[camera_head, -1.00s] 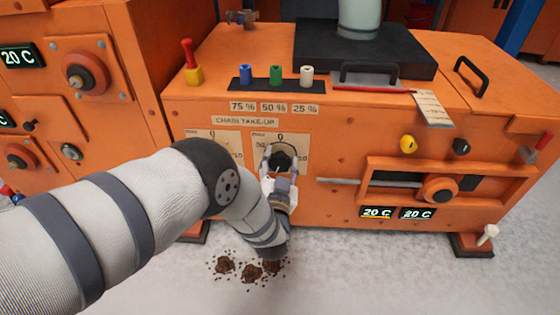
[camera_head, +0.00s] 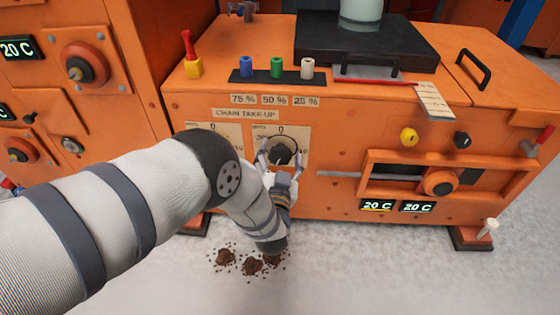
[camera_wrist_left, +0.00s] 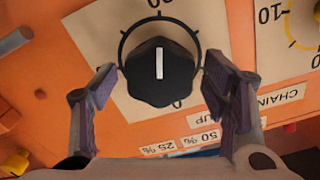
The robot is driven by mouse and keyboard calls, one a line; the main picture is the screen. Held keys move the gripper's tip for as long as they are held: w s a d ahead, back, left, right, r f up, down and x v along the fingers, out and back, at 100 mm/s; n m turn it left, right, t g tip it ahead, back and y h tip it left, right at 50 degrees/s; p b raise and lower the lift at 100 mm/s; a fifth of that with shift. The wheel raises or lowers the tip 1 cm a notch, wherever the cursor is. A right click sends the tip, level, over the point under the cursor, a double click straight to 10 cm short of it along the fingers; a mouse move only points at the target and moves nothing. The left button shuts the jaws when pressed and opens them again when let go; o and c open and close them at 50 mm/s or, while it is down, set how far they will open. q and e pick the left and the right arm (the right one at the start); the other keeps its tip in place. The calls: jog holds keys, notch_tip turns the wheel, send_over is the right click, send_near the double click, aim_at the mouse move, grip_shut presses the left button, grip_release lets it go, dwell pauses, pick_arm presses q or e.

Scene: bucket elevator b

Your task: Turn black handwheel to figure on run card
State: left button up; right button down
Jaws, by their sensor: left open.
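The black handwheel (camera_head: 283,152) sits at the middle of a cream dial plate (camera_head: 298,134) on the orange front panel. In the left wrist view the handwheel (camera_wrist_left: 160,82) is a lobed black knob with a white bar standing upright in that picture. The figures around it are partly cut off. My left gripper (camera_head: 279,160) is open in front of the knob. In the left wrist view its two fingers (camera_wrist_left: 160,88) stand on either side of the knob with visible gaps. A paper card (camera_head: 435,101) hangs at the top edge of the machine; its writing is too small to read.
A second dial plate (camera_head: 215,134) lies left, partly behind my arm. Blue, green and white pegs (camera_head: 277,68) stand on top. A yellow knob (camera_head: 409,137) and an orange slider knob (camera_head: 440,182) are at right. Dark crumbs (camera_head: 250,261) lie on the floor.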

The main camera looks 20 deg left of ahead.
pick_arm(q)
jog(key=v, duration=1.1)
jog(key=shift+s, duration=0.3)
jog(key=shift+d, duration=0.1)
